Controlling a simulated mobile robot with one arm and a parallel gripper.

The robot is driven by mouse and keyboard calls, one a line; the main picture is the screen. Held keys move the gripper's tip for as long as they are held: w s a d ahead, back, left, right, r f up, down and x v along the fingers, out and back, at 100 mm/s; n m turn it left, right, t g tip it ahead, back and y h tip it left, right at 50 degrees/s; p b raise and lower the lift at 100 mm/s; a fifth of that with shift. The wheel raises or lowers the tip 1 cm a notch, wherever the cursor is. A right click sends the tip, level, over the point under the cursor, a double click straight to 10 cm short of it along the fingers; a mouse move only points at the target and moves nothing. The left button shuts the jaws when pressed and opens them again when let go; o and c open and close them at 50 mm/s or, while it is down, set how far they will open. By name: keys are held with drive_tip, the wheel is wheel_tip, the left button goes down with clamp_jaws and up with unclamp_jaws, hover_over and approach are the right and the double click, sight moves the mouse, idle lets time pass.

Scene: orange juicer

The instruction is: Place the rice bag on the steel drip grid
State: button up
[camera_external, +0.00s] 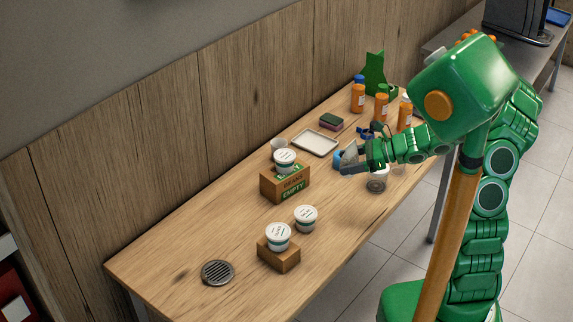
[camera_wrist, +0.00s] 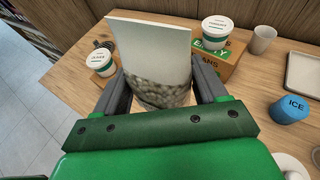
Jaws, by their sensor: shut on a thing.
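The rice bag (camera_wrist: 155,60) has a plain pale upper part and a clear lower part full of pale grains. My gripper (camera_wrist: 162,88) is shut on it, with a dark finger on each side. In the external view the bag (camera_external: 349,160) shows small and greyish at the tip of my gripper (camera_external: 364,155), above the table's right half. The steel drip grid (camera_external: 217,272) is a round, slotted grey disc lying bare at the table's near left end, well apart from the bag. In the wrist view a dark patch beside a tub may be the grid, mostly hidden.
A brown box (camera_external: 285,184) marked EMPTY, with a white tub (camera_external: 285,158) on it, stands between bag and grid. Another tub stands on a small brown block (camera_external: 279,257), with a loose tub (camera_external: 306,217) beside it. Bare wood surrounds the grid. A pale tray (camera_external: 315,142) lies behind.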

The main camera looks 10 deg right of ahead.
drive_tip(key=s+a+n+g+h, duration=0.1)
drive_tip(key=s+a+n+g, duration=0.35)
drive_tip(key=s+a, duration=0.85)
drive_tip(key=s+a+n+g+h, duration=0.1)
drive_tip(key=s+a+n+g, duration=0.35)
drive_tip(key=s+a, duration=0.8)
hover_over(216, 261)
drive_tip(key=shift+g, duration=0.4)
drive_tip(key=f, duration=1.4)
drive_tip(key=shift+s+d, duration=0.25)
drive_tip(key=shift+d, duration=0.1)
drive_tip(key=shift+w+a+f, duration=0.15)
drive_tip(key=shift+a+f, duration=0.15)
drive_tip(key=shift+f, duration=1.6)
drive_tip(key=shift+f, duration=0.1)
